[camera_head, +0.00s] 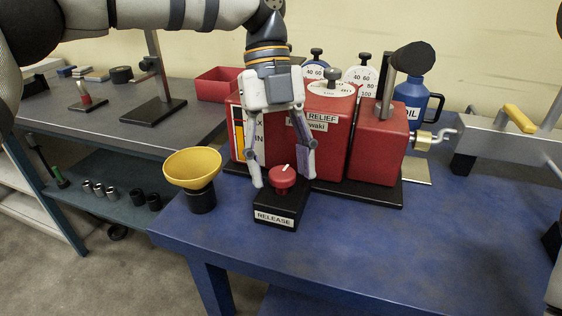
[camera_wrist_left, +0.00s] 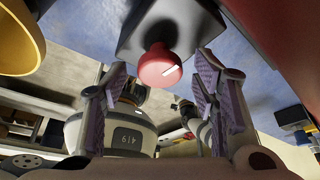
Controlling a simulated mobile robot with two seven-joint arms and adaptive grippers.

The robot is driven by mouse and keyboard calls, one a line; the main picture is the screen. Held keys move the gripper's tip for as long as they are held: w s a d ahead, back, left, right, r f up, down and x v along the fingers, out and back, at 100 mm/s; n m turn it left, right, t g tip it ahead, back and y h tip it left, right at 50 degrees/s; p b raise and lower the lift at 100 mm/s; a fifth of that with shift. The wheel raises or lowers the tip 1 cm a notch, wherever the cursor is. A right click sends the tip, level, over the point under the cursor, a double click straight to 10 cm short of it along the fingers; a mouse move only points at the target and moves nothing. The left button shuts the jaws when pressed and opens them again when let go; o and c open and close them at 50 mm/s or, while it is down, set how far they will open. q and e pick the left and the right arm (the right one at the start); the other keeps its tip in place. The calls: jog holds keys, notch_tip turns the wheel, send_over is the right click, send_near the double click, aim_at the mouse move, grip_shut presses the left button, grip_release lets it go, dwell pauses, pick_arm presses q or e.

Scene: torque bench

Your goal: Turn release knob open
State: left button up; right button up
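The red release knob (camera_head: 283,179) sits on a black base labelled RELEASE (camera_head: 277,212) near the front of the blue bench. A white pointer mark shows on its top. My left gripper (camera_head: 283,184) points down over it, with its fingers spread on either side of the knob. In the left wrist view the knob (camera_wrist_left: 160,66) lies ahead between the open fingers (camera_wrist_left: 160,82), with gaps on both sides and no contact visible. My right gripper is not in view.
A yellow funnel (camera_head: 193,167) on a black stand is left of the base. Red machine blocks (camera_head: 376,145) with gauges stand close behind. A blue oil bottle (camera_head: 411,97) is at the back right. The bench (camera_head: 390,260) is clear to the front right.

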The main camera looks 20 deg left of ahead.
pick_arm(q)
jog(key=shift+r, duration=0.1)
jog(key=v, duration=1.2)
